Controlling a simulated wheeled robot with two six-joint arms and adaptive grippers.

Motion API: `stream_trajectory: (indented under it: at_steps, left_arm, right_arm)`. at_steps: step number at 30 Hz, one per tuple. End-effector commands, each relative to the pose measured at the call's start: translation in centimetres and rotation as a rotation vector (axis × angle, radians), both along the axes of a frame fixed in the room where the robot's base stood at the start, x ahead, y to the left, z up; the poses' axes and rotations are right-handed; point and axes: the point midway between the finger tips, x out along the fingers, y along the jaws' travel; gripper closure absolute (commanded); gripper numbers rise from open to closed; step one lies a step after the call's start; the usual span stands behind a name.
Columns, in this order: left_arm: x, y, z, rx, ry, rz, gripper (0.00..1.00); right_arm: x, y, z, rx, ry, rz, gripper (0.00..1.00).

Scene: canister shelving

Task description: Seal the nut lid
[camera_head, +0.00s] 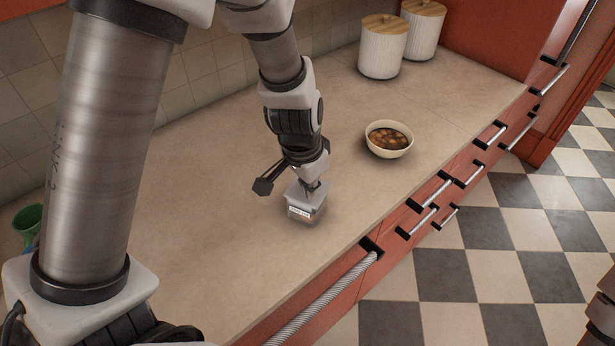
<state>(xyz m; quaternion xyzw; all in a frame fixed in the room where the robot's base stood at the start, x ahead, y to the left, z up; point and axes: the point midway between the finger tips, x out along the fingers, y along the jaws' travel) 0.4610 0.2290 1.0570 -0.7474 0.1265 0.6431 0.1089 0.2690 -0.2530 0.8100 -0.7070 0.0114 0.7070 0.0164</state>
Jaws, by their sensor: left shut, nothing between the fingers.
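A small clear box (306,213) with a printed label on its front stands on the counter, near the front edge. A pale lid (299,194) lies on top of it; I cannot tell whether it is pressed fully down. My left gripper (314,187) points down at the lid from above, shut with nothing held. Its fingertips are at or just above the lid; contact is unclear. The gripper hides part of the lid's far side. The box's contents are too small to make out. My right gripper is not in view.
A cream bowl (389,139) of mixed brown pieces stands to the right of the box. Two white ribbed canisters with wooden lids (383,47) (422,27) stand farther back. A green object (28,222) is at the far left. The counter (215,235) left of the box is clear.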

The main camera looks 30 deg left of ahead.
Motion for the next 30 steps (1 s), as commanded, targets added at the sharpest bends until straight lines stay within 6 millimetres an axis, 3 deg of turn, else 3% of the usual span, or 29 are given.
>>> stream_trajectory:
  at_steps: [30]
  left_arm:
    - [0.0,0.0,-1.5,0.000,0.000,0.000,1.00]
  right_arm:
    - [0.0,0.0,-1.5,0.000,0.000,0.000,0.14]
